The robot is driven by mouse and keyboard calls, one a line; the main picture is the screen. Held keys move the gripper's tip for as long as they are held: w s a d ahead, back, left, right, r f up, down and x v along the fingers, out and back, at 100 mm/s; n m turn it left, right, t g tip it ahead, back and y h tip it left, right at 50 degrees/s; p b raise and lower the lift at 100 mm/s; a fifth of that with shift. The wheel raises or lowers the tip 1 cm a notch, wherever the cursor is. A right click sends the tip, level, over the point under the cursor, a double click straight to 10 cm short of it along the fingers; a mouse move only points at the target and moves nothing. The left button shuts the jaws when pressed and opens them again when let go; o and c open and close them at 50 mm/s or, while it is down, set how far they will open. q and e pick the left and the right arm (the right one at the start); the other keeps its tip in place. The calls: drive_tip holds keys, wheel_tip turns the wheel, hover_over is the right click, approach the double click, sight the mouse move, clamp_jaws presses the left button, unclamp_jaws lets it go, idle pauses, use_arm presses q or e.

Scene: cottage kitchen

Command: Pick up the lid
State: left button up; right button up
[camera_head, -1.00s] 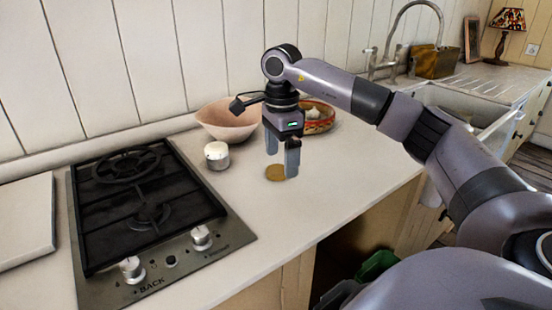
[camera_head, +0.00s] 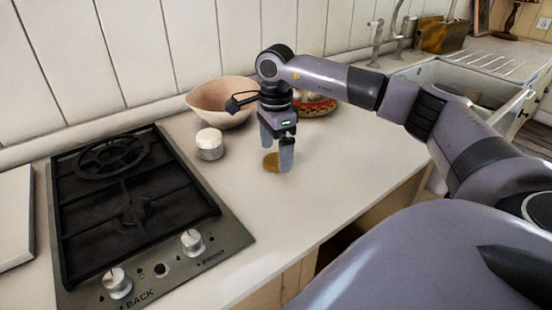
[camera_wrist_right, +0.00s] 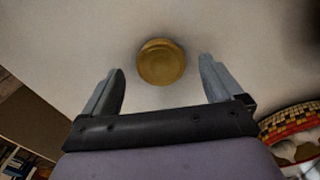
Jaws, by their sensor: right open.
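The lid (camera_head: 270,162) is a small round golden-brown disc lying flat on the pale counter. My right gripper (camera_head: 276,158) is above it, pointing down, open and empty. In the head view one finger partly covers the lid. In the right wrist view the lid (camera_wrist_right: 161,62) shows whole, between the lines of the two open fingers (camera_wrist_right: 162,75) and a little beyond their tips. The lid is apart from both fingers there. My left gripper is not in view.
Behind are a pinkish bowl (camera_head: 222,102) and a patterned basket (camera_head: 316,104), close to my right gripper. A gas hob (camera_head: 130,205) is at left. The counter in front of the lid is clear.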

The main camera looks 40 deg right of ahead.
drive_tip(key=shift+f, duration=0.8)
drive_tip(key=c, duration=1.1)
drive_tip(key=shift+r, duration=0.15)
